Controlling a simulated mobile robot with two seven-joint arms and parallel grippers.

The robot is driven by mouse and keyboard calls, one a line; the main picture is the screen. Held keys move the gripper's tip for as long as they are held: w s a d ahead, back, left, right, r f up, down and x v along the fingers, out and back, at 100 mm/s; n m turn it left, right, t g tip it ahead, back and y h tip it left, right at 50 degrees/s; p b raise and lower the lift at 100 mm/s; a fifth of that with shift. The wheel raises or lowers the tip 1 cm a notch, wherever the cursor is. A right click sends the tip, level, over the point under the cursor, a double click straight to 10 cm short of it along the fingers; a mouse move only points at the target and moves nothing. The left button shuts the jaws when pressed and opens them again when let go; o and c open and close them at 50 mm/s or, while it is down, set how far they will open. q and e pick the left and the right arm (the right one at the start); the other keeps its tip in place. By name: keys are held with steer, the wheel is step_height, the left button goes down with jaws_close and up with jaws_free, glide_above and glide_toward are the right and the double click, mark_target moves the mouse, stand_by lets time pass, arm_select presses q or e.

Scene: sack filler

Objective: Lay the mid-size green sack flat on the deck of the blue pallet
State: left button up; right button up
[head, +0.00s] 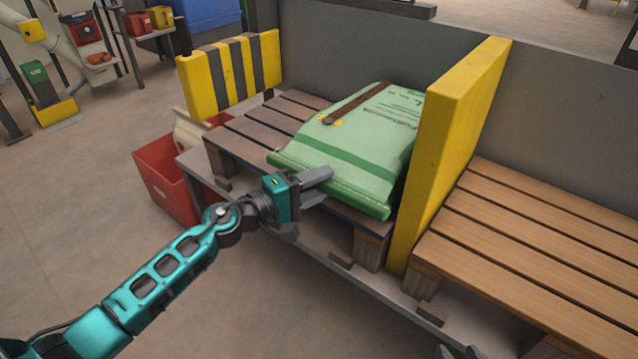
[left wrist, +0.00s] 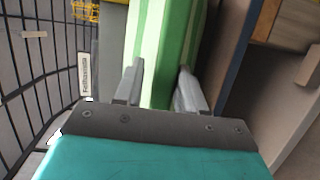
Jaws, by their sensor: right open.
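The green sack (head: 370,140), with a darker green band and a brown strip across it, lies over the dark slatted pallet (head: 238,145), against the yellow divider. Its front end reaches the pallet's front edge. My right gripper (head: 458,352) shows only as grey tips at the bottom edge, open. The sack's underside is hidden.
The tall yellow divider (head: 455,145) stands right of the sack, with a bare light-wood pallet (head: 540,250) beyond it. A yellow-and-black striped board (head: 228,75) stands at the left end. A red bin (head: 165,180) is beside the platform. The floor in front is clear.

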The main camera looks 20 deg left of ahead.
arm_select(q)
steer(key=o, duration=0.4)
steer(key=shift+r, duration=0.1)
steer(key=shift+c, duration=0.2)
steer(key=shift+f, duration=0.35)
steer(key=v, duration=1.3)
steer(key=shift+r, duration=0.25)
